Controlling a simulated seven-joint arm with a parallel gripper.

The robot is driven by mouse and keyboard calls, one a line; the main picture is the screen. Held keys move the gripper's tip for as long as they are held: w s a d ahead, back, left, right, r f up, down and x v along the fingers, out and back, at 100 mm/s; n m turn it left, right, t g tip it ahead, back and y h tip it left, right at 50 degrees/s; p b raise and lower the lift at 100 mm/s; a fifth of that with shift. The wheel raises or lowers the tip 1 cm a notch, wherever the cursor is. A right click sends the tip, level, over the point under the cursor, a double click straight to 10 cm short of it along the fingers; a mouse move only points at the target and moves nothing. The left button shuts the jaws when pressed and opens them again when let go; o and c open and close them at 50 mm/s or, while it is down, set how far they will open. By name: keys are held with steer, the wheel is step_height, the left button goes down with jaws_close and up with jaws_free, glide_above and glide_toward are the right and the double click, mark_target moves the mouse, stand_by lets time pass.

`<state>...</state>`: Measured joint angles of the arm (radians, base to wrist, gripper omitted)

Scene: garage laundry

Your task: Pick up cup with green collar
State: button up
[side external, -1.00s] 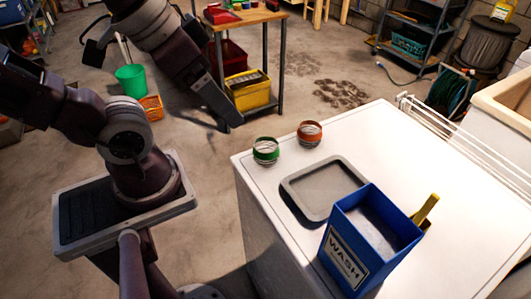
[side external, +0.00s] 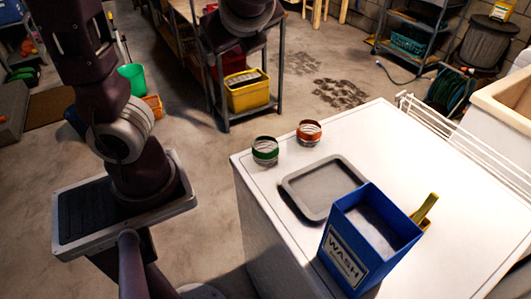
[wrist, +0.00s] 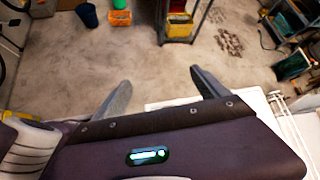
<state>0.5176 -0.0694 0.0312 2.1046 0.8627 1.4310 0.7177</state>
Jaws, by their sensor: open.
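The cup with the green collar (side external: 265,151) stands upright on the left back corner of a white machine top (side external: 400,145), in the side view. A similar cup with an orange collar (side external: 309,132) stands a little to its right and farther back. My gripper (wrist: 160,92) shows in the wrist view with its two grey fingers spread wide and nothing between them. In the side view my arm reaches up to the top edge, and the fingers are not visible there. I cannot make out either cup in the wrist view.
A shallow grey tray (side external: 325,187) lies in front of the cups. A tall blue WASH box (side external: 345,258) stands at the front, with a yellow-handled object (side external: 425,208) beside it. The right part of the white top is clear. A workbench (side external: 279,65) stands behind.

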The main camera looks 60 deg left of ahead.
steer(key=w+d+m+t+y, duration=0.2)
steer(key=w+m+t+y, duration=0.1)
steer(key=w+m, duration=0.3)
glide_toward(264, 146)
steer(key=x, duration=0.4)
steer(key=shift+w+a+r, duration=0.1)
steer(key=shift+w+a, duration=0.15)
steer(key=shift+a, duration=0.1)
steer(key=shift+g, duration=0.3)
steer(key=x, duration=0.5)
steer(key=shift+f, duration=0.25)
steer(key=c, duration=1.4)
steer(key=shift+r, duration=0.1)
